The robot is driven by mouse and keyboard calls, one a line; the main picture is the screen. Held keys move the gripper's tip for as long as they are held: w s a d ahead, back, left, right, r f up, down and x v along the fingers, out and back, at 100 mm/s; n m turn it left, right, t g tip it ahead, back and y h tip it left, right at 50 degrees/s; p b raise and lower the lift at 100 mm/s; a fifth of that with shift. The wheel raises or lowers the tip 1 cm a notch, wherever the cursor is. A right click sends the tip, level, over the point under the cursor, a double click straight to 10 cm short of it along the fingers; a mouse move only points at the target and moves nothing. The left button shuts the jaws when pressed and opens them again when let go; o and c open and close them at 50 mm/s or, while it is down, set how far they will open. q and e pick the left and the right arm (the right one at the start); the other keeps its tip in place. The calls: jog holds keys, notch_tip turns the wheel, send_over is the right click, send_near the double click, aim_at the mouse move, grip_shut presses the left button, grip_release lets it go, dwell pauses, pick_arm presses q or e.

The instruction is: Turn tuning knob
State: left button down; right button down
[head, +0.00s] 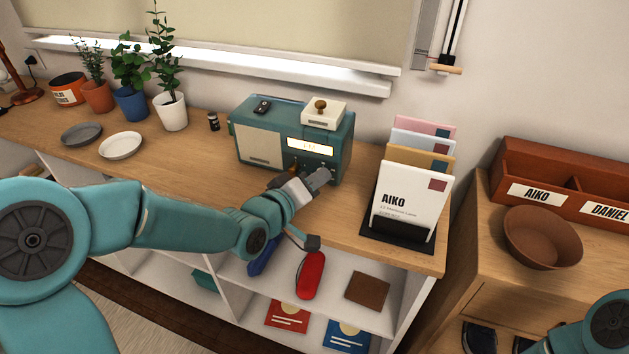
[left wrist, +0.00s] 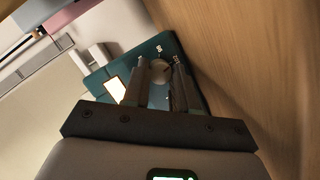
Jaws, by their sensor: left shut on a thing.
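The teal radio (head: 262,135) stands on the wooden counter, with a lit display (head: 309,146) on its front; the display also shows in the left wrist view (left wrist: 115,89). My left gripper (head: 318,178) is at the lower right of the radio's front. In the left wrist view, its two fingers (left wrist: 160,68) are on either side of the round grey tuning knob (left wrist: 160,72), shut on it. Small white marks show on the panel near the knob. In the head view the gripper hides the knob. My right gripper is out of view; only part of that arm shows at the bottom right.
A white box with a brown knob (head: 323,113) and a small dark object (head: 262,106) sit on the radio. A letter holder (head: 397,236) with several envelopes stands to its right. Potted plants and two dishes are left. Shelves hold items below.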

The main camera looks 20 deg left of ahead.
pick_arm(q)
jog(key=shift+m, duration=0.3)
jog(key=shift+d+m+y+b, duration=0.1)
jog(key=shift+m+y+b, duration=0.2)
jog(key=shift+m+b, duration=0.15)
jog(key=shift+r+m+y, duration=0.1)
jog(key=shift+m+y, duration=0.2)
jog(key=shift+m, duration=0.35)
jog(key=shift+d+r+m+g+y+p, duration=0.15)
jog(key=shift+m+g+y+p, duration=0.15)
jog(key=shift+m+y+p, duration=0.5)
jog(key=m+y+p, duration=0.1)
jog(key=m+p, duration=0.1)
jog(key=shift+d+m+p, duration=0.1)
jog(key=shift+m+p, duration=0.3)
jog(key=shift+m+y+p, duration=0.55)
jog(key=shift+m+y, duration=0.05)
jog(key=shift+m, duration=0.2)
jog(key=shift+m+y+p, duration=0.35)
jog(key=shift+m+y, duration=0.15)
jog(key=shift+m, duration=0.3)
jog(key=shift+f, duration=0.2)
